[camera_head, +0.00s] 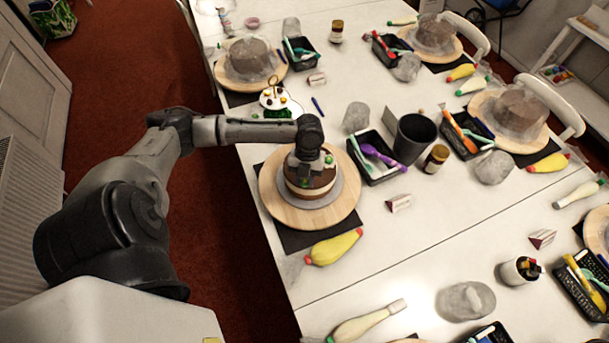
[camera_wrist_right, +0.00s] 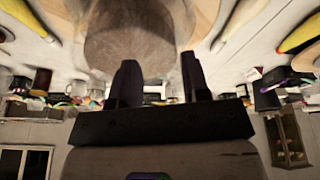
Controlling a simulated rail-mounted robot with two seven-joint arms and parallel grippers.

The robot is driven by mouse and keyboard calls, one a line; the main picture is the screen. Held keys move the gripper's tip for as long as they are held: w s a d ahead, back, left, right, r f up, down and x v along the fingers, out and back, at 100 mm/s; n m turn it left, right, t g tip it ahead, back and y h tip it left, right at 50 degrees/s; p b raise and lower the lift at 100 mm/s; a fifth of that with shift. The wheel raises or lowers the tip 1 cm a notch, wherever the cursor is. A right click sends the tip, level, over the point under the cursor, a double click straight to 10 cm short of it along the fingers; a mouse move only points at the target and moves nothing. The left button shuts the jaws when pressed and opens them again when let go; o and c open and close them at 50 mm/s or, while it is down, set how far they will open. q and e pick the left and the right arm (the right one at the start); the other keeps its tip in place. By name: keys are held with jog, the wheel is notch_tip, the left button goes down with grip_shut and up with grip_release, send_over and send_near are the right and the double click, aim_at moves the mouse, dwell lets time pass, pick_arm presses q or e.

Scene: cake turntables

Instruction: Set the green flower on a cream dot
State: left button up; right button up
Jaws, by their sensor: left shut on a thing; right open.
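A brown-topped cake with a cream band (camera_head: 311,190) stands on a grey board on a round wooden turntable (camera_head: 345,208). My left gripper (camera_head: 303,174) is over the cake top, pointing down, and is shut on a small green flower (camera_head: 304,182). I cannot tell whether the flower touches the cake. Another small green piece (camera_head: 328,159) shows at the cake's far right edge. The gripper covers much of the cake top, and I cannot make out the cream dots. In the right wrist view, my right gripper (camera_wrist_right: 160,80) is open, with nothing between its fingers.
A small white stand (camera_head: 270,102) with coloured pieces is behind the cake. A black tray (camera_head: 376,178) with purple and teal tools is to its right. A yellow piping bag (camera_head: 335,248) lies in front. Other wrapped cakes (camera_head: 250,59) stand farther back.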

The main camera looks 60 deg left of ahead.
pick_arm(q)
jog(key=a+f, duration=0.1)
jog(key=w+a+f, duration=0.1)
jog(key=a, duration=0.1)
jog(key=w+a+f, duration=0.1)
jog(key=shift+w+a+f, duration=0.15)
jog(key=shift+a+f, duration=0.05)
jog(key=shift+a, duration=0.2)
jog(key=shift+f, duration=1.95)
jog(key=shift+f, duration=0.1)
jog(key=o, duration=0.9)
